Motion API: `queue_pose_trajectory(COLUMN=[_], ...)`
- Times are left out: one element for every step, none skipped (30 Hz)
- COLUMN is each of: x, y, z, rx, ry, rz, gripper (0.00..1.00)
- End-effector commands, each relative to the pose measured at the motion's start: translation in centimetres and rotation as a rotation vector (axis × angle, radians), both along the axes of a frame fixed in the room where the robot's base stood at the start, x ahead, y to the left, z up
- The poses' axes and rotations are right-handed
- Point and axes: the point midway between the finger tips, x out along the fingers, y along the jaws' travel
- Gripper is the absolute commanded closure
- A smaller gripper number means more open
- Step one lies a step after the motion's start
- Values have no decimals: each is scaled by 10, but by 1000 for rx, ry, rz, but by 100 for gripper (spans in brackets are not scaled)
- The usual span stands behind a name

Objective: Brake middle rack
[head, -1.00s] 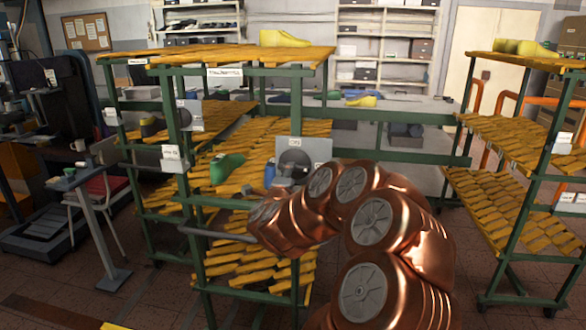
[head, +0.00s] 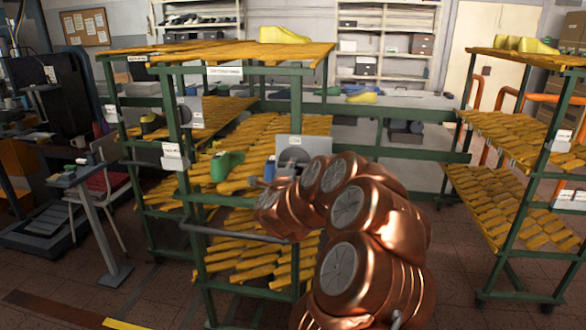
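The middle rack (head: 192,200) stands in front of me, with a green frame and yellow slatted shelves. A grey bar (head: 215,233) crosses the rack's front, partly behind my arm. My copper arm reaches up and left to the right front post.
Green shoe lasts (head: 226,165) lie on the middle shelf and a yellow last (head: 283,37) on top. Another rack (head: 508,190) stands at the right. A grey stand (head: 95,215) and red-seated chair (head: 108,185) are at the left. Tiled floor is free between the racks.

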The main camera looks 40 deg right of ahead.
Motion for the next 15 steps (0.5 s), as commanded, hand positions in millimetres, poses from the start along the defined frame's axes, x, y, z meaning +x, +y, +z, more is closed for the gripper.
queue_pose_trajectory(x=[0,0,0,0,0,0,0,0,-1,0,0,0,0,0,0], y=[0,0,0,0,0,0,0,0,-4,-3,-2,-2,-1,-1,-1], z=[0,0,0,0,0,0,0,0,0,0,0,0,0,0,0], rx=[0,0,0,0,0,0,0,0,0,0,-1,-2,-3,-5,-9], ry=[0,0,0,0,0,0,0,0,0,0,1,2,4,7,12], rz=[0,0,0,0,0,0,0,0,-2,-1,-1,-1,-1,-1,-1], gripper=[89,92,96,99,100,100,100,100,100,100,100,100,100,100,100])
